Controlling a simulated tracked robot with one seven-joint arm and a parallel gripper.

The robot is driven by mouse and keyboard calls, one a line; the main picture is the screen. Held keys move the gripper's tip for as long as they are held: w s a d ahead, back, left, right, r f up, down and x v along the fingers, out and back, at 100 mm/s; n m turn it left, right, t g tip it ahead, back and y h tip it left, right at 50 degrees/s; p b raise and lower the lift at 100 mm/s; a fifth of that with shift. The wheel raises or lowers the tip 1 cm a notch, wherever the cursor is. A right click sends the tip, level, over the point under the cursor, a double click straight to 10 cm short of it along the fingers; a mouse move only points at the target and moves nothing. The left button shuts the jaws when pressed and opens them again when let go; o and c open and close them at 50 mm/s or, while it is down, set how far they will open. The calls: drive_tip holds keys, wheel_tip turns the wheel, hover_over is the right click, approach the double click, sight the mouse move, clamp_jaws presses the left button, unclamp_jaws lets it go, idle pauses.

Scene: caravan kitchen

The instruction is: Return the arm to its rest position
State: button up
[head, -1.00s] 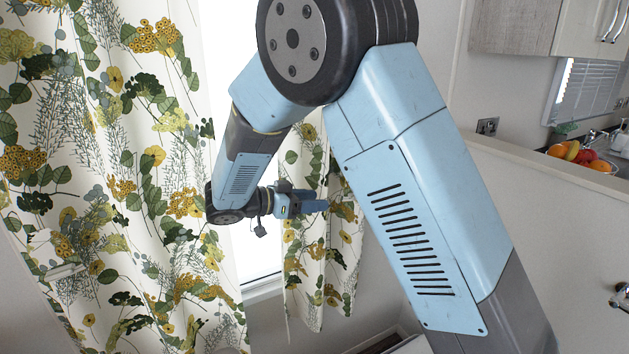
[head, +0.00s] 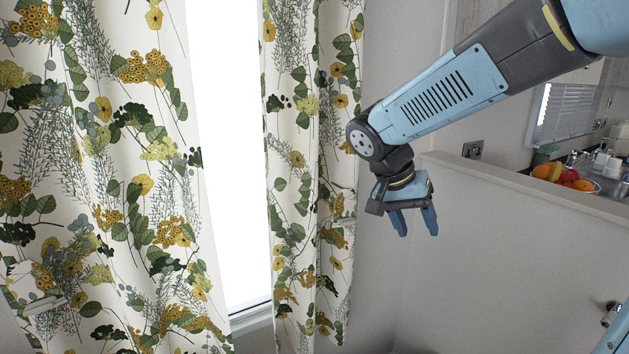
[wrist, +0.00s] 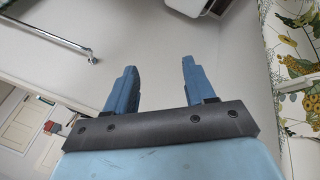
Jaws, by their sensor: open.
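My gripper (head: 415,222) hangs at the end of my blue and grey arm, right of centre in the head view. It points down, with its two blue fingers apart and nothing between them. It is in front of the pale wall, right of the narrower curtain and left of the counter. In the wrist view the two fingers of my gripper (wrist: 156,85) also stand apart, with only a plain pale surface beyond them.
Floral curtains (head: 110,180) flank a bright window (head: 225,150) on the left. A metal rail (wrist: 50,35) shows in the wrist view.

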drive_tip(key=s+d+r+n+t+y, duration=0.1)
drive_tip(key=s+d+n+t+y, duration=0.1)
drive_tip(key=s, duration=0.4)
drive_tip(key=s+d+r+n+t+y, duration=0.2)
drive_tip(key=s+n+y, duration=0.1)
drive_tip(key=s, duration=0.4)
drive_tip(key=shift+r+n+t, duration=0.3)
drive_tip(key=shift+n, duration=0.2)
